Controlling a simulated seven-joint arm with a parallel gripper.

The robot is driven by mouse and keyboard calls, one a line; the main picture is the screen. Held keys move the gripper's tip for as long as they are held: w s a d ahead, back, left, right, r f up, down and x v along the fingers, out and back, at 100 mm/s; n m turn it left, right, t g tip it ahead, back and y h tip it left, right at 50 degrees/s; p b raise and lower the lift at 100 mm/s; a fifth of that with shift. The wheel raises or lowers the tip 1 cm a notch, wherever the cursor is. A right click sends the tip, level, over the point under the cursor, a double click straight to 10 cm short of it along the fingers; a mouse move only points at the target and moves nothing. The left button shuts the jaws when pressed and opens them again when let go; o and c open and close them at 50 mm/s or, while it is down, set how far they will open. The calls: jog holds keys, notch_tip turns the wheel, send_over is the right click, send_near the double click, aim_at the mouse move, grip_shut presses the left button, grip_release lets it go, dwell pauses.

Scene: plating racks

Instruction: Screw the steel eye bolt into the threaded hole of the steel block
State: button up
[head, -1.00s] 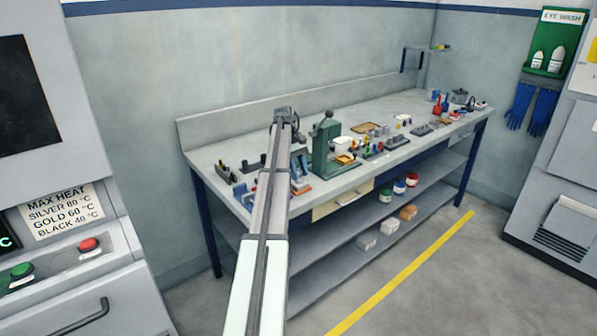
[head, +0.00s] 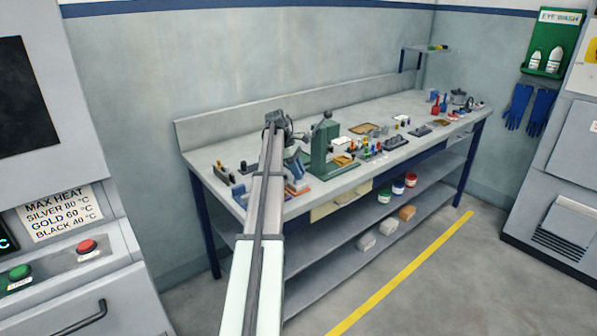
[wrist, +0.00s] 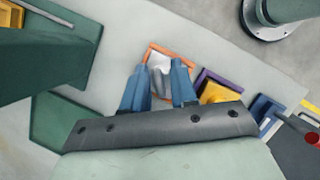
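My gripper (wrist: 160,68) has two blue fingers set apart, pointing down over the bench, and looks open. Between and beyond its fingertips, a shiny silver-grey piece (wrist: 160,80) shows inside an orange-rimmed tray (wrist: 152,47). I cannot tell whether this piece is the steel eye bolt, and the fingers hide part of it. In the head view my gripper hangs over the left half of the bench, mostly behind my arm. I cannot make out the steel block or its threaded hole for certain.
A green press (head: 322,150) stands close to the right of my gripper on the bench (head: 352,178); green parts (wrist: 60,55) show left in the wrist view. A purple-rimmed tray (wrist: 218,80) and a blue-rimmed tray (wrist: 264,110) sit beside the orange one. Small parts crowd the bench.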

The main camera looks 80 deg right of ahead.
jog(key=n+h, duration=0.1)
jog(key=n, duration=0.2)
jog(key=n+h, duration=0.1)
jog(key=n, duration=0.4)
jog(key=n+t+h, duration=0.1)
jog(key=n, duration=0.1)
jog(key=n+h, duration=0.1)
jog(key=n, duration=0.1)
jog(key=shift+d+t, duration=0.3)
jog(key=shift+d, duration=0.05)
jog(key=m+g+y, duration=0.1)
jog(key=m, duration=0.3)
jog(key=shift+w, duration=0.1)
jog(key=m+y, duration=0.1)
jog(key=m, duration=0.4)
jog(key=shift+a+g+y, duration=0.15)
jog(key=shift+g+y, duration=0.25)
jog(key=m+y, duration=0.2)
jog(key=m, duration=0.3)
jog(key=shift+a, duration=0.15)
jog(key=m, duration=0.2)
jog(key=m+t+y, duration=0.1)
jog(key=m, duration=0.1)
jog(key=shift+a, duration=0.25)
jog(key=shift+f, duration=0.1)
